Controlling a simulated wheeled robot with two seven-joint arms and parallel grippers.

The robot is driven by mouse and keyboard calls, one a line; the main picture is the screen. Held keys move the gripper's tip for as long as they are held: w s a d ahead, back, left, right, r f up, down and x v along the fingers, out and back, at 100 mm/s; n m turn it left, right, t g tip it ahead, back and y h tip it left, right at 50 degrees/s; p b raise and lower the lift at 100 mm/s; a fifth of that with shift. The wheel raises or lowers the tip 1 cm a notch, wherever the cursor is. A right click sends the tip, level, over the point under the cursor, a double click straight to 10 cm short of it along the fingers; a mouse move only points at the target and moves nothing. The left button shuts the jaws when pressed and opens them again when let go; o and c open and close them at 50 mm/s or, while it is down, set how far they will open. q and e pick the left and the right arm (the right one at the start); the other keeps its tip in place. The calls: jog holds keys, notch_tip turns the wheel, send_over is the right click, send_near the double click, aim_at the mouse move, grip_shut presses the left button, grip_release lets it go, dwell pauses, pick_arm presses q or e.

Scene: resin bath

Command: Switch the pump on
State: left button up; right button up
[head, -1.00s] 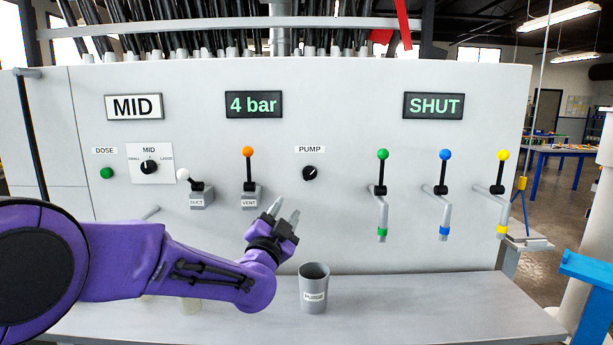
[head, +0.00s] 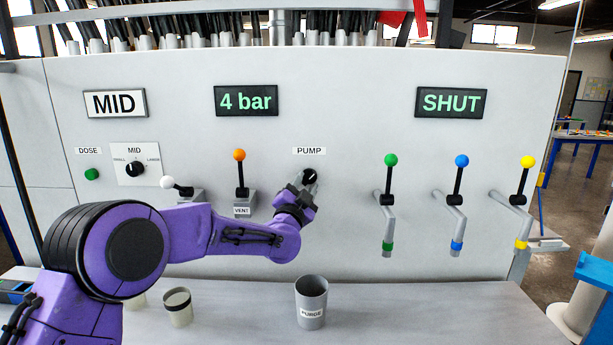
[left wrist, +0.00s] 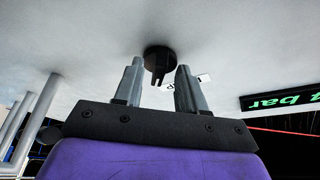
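The pump knob (head: 310,176) is a black round dial with a light pointer line, on the grey panel under the PUMP label (head: 309,151). In the left wrist view the knob (left wrist: 159,60) is just beyond my fingertips, roughly centred between them. My left gripper (head: 304,182) is at the knob in the head view; its fingers (left wrist: 156,75) are apart with nothing between them that I can see gripped. Whether the fingertips touch the knob I cannot tell. My right gripper is not in view.
The vent lever (head: 240,172) with an orange ball stands left of the knob. A lever with a green ball (head: 391,160) is to the right. A grey PURGE cup (head: 311,301) stands on the bench below.

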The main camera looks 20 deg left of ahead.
pick_arm(q)
jog(key=shift+w+r, duration=0.1)
jog(key=shift+w, duration=0.2)
jog(key=shift+s+d+r, duration=0.15)
jog(key=shift+s+d, duration=0.05)
jog(key=shift+d, duration=0.05)
jog(key=shift+w, duration=0.1)
grip_shut()
jog(key=m+h+b, duration=0.1)
jog(key=m, duration=0.2)
jog(key=shift+g, duration=0.3)
jog(key=shift+a+r+m+h, duration=0.15)
jog(key=shift+m+h, duration=0.25)
jog(key=shift+m, duration=0.5)
grip_release()
